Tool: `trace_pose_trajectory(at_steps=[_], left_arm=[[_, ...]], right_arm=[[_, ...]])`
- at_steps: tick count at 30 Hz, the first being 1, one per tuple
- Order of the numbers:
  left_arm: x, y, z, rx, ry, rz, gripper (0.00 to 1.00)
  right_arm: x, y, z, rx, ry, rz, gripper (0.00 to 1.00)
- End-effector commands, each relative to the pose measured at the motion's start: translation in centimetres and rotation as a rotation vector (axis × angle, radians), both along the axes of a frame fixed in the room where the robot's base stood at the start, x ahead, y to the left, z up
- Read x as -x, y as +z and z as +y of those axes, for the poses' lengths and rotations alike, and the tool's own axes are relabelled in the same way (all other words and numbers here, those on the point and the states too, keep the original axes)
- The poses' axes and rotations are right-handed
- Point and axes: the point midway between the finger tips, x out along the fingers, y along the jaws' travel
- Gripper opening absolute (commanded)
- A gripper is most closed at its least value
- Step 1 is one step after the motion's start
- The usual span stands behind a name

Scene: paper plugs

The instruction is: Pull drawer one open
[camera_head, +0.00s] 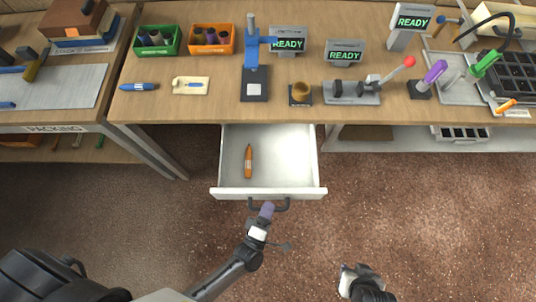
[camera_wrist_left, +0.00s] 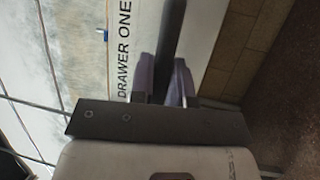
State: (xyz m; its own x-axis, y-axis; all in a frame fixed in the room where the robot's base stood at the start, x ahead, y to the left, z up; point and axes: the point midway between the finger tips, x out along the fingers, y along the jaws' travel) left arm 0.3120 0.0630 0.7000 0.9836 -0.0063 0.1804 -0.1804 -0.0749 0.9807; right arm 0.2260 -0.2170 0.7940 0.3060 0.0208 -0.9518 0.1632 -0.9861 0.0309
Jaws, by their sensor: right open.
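Drawer one (camera_head: 270,194) is pulled out from under the bench, its inside showing. An orange marker-like item (camera_head: 248,161) lies in it. In the left wrist view the label DRAWER ONE (camera_wrist_left: 124,45) shows on the white front. My left gripper (camera_head: 266,209) is at the dark handle (camera_head: 284,204) on the drawer front. In the left wrist view the handle bar (camera_wrist_left: 172,35) passes between its purple fingers (camera_wrist_left: 163,84), which are closed around it. My right gripper (camera_head: 356,275) is open and apart from the drawer, over the floor at lower right.
On the bench stand a green bin (camera_head: 157,40), an orange bin (camera_head: 211,39), a blue press (camera_head: 254,70), a red-knobbed lever (camera_head: 352,92) and several READY displays (camera_head: 288,44). A packing bench (camera_head: 55,129) stands at left. The floor in front is clear.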

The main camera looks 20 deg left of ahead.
Motion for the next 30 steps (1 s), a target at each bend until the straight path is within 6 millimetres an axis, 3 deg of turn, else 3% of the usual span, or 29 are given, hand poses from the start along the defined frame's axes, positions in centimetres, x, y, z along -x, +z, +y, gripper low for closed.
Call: trace_pose_trajectory(at_steps=[8, 17, 23, 30], left_arm=[[0.0, 0.0, 0.0, 0.000, 0.000, -0.001, 0.42], [0.3, -0.1, 0.0, 0.000, 0.000, 0.001, 0.42], [2.8, -0.6, 0.0, 0.000, -0.001, 0.003, 0.42], [7.6, -1.5, 0.1, 0.000, -0.001, 0.003, 0.42]], right_arm=[[0.0, 0.0, -0.2, 0.008, 0.006, 0.000, 0.43], [0.0, 0.0, -0.2, 0.008, 0.006, 0.000, 0.43], [0.0, 0.1, -0.1, 0.004, 0.003, 0.000, 0.43], [0.0, 0.1, 0.0, 0.000, 0.000, 0.000, 0.43]])
